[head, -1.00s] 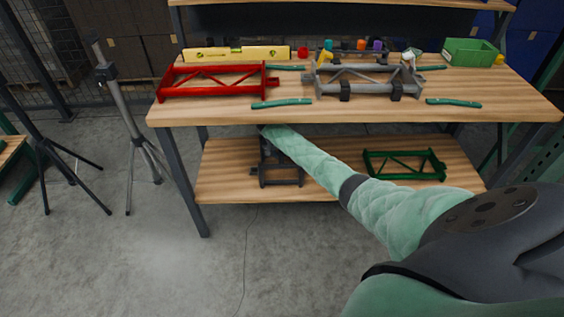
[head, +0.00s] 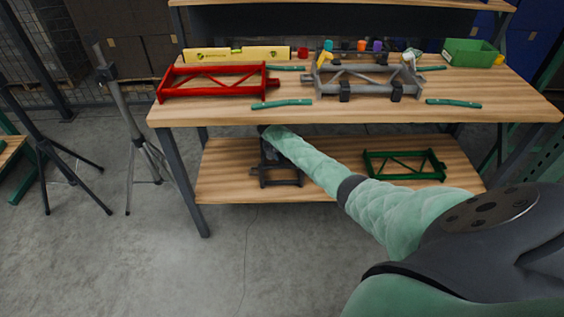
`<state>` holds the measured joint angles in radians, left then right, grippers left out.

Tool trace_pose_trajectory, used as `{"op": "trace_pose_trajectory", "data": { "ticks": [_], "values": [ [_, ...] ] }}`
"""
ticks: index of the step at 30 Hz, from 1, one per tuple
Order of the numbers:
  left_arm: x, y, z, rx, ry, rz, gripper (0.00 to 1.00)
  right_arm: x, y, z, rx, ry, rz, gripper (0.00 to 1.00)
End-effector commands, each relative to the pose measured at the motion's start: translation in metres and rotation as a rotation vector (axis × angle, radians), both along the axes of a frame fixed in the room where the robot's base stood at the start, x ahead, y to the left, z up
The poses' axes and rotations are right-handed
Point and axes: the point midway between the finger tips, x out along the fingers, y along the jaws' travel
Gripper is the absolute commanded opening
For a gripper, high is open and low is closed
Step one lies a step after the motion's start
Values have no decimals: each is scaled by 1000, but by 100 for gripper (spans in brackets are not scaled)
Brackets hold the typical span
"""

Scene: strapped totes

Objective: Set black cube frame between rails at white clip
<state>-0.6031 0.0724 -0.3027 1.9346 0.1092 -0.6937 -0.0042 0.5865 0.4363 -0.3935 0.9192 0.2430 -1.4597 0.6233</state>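The black cube frame (head: 282,183) sits on the lower shelf, left of its middle, partly hidden behind my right forearm. My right arm reaches in from the right, under the tabletop. The dark end of my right wrist (head: 263,129) shows just below the table's front edge; its fingers cannot be made out against the dark frame. Teal rails lie on the tabletop: a front left rail (head: 282,104), a front right rail (head: 453,103), a back left rail (head: 286,68) and a back right rail (head: 432,69). A small whitish piece (head: 412,54) behind the grey frame may be the white clip. My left gripper is out of view.
A red frame (head: 215,93) and a grey frame (head: 365,88) with black clamps stand on the tabletop (head: 380,112). A yellow level (head: 237,54) and a green bin (head: 468,52) are behind. A green frame (head: 405,177) lies on the lower shelf (head: 225,187). Tripods stand left.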

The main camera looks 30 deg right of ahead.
Motion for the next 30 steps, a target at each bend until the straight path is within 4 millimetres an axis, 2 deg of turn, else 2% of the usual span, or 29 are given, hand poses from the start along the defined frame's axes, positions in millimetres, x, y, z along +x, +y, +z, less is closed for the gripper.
{"op": "trace_pose_trajectory", "data": {
  "ticks": [7,14,30],
  "values": [
    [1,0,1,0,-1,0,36,0,0,0,0,0,0,46],
    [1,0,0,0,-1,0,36,0,0,0,0,0,0,1],
    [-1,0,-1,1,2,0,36,0,1,0,0,-1,0,0]
  ]
}}
